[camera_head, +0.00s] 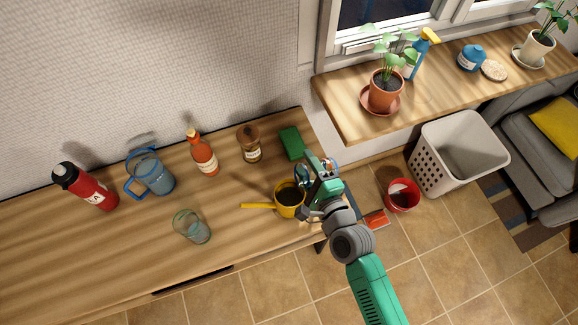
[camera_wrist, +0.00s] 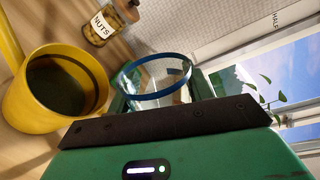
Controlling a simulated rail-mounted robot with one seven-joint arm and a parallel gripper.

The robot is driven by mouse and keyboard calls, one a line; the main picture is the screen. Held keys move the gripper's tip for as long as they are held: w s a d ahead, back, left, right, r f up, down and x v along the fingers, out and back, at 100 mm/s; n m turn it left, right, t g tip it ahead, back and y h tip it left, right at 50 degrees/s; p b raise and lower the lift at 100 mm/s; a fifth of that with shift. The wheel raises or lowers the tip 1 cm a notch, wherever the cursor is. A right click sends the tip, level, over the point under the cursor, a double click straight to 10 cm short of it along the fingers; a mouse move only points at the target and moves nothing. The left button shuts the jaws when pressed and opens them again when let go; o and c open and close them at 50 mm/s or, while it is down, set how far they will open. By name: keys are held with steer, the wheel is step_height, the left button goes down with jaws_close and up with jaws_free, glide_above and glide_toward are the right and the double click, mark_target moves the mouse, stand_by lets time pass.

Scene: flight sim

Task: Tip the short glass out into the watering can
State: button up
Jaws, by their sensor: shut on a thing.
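The short glass (camera_wrist: 157,92), clear with a blue rim, is held in my gripper (camera_head: 322,184). In the wrist view the rim shows beyond the dark finger, and the lower part of the glass is hidden. I cannot tell what is in it. The yellow watering can (camera_head: 286,209) stands on the right end of the wooden counter, its spout pointing left. My gripper is just to its right and covers part of it in the head view. The can also shows at left in the wrist view (camera_wrist: 27,103), with a dark inside. The glass is beside the can opening in that view.
Another clear glass (camera_head: 192,228) stands left of the can on the counter (camera_head: 90,265). Behind are a nuts jar (camera_head: 250,148), an orange bottle (camera_head: 203,158), a blue jug (camera_head: 156,178), a red bottle (camera_head: 88,189) and a green sponge (camera_head: 291,142). A red bucket (camera_head: 402,199) is on the floor.

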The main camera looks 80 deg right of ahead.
mark_target(326, 160)
steer(key=shift+s+d+f+m+b, duration=0.2)
steer(key=shift+f+m+b, duration=0.1)
steer(key=shift+f+m, duration=0.25)
steer(key=r+m+p, duration=0.1)
steer(key=m, duration=0.1)
steer(key=r+m+t, duration=0.1)
steer(key=r+m, duration=0.1)
steer(key=m, duration=0.1)
steer(key=shift+s+d+r+p, duration=0.15)
steer(key=shift+s+p, duration=0.05)
steer(key=shift+p, duration=0.2)
steer(key=s+f+m+b, duration=0.1)
steer(key=s+d+f+m+b, duration=0.1)
steer(key=m+b, duration=0.1)
steer(key=shift+d, duration=0.3)
steer(key=shift+s+d+r+m+t+p, duration=0.3)
steer(key=shift+s+r+m+t+p, duration=0.15)
steer(key=shift+r+m, duration=0.3)
steer(key=shift+s+d+m, duration=0.25)
steer(key=shift+s+m, duration=0.1)
steer(key=shift+m, duration=0.25)
steer(key=shift+s+d+f+m+b, duration=0.15)
steer(key=shift+f+m+b, duration=0.25)
steer(key=shift+f+b, duration=0.35)
steer(key=shift+s+d+f+m, duration=0.15)
steer(key=shift+s+f+m, duration=0.1)
steer(key=shift+m, duration=0.25)
